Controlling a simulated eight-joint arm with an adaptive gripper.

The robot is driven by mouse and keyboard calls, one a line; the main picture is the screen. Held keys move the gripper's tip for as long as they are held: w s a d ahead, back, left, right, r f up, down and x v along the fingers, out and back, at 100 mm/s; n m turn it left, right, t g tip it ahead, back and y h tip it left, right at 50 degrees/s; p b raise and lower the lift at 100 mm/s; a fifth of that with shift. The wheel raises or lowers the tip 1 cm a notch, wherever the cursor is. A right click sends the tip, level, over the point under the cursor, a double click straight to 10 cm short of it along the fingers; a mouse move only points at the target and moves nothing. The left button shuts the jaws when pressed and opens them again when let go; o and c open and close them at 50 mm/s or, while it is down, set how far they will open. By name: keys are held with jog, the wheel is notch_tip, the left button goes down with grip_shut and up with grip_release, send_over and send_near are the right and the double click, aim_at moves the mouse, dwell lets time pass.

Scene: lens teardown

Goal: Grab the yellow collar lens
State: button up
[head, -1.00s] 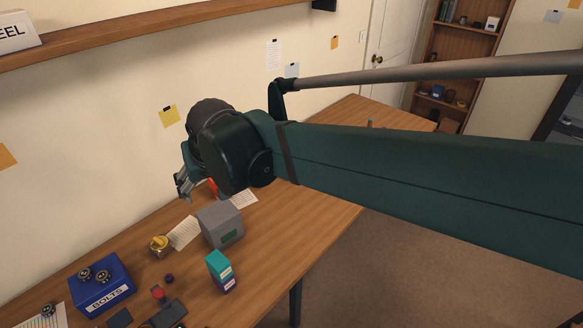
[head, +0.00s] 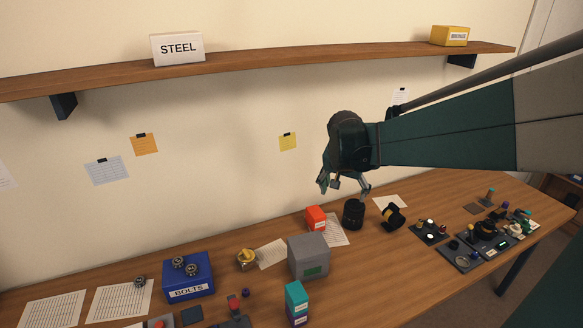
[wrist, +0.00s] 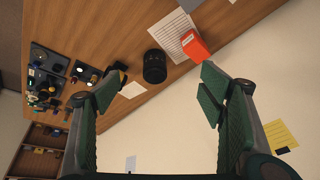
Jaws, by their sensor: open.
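The yellow collar lens (head: 396,218) is a short black barrel with a yellow band. It lies tilted on the wooden table, right of an upright plain black lens (head: 353,215). In the wrist view the yellow collar lens (wrist: 123,76) is partly hidden behind my left finger. The plain black lens also shows there (wrist: 155,66), seen between the fingers. My gripper (head: 345,188) is open and empty, above the table and to the upper left of the yellow collar lens. Both fingers of my gripper (wrist: 158,88) are spread wide in the wrist view.
An orange-red box (head: 316,218) and a grey box (head: 308,256) stand left of the lenses. Dark trays (head: 430,232) with small parts lie to the right. A blue BOLTS bin (head: 188,277) is farther left. A wall shelf (head: 260,66) runs above.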

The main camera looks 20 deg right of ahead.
jog(key=w+d+f+m+g+b, duration=0.1)
jog(key=w+d+f+m, duration=0.1)
jog(key=d+f, duration=0.35)
jog(key=w+d+f+m+g, duration=0.1)
jog(key=w+d+f+m, duration=0.15)
jog(key=d, duration=0.65)
jog(key=m+g+h+b, duration=0.1)
jog(key=m+g, duration=0.1)
jog(key=m, duration=0.1)
send_over(393, 210)
jog(key=a, duration=0.3)
notch_tip(393, 210, down, 10)
jog(key=shift+w+d+f+m, duration=0.2)
jog(key=shift+d+f+m, duration=0.2)
jog(key=shift+d, duration=0.2)
jog(key=shift+b+x, duration=0.3)
jog(key=shift+x, duration=1)
jog(key=shift+b+x, duration=0.55)
jog(key=shift+x, duration=2.05)
jog(key=shift+c, duration=0.3)
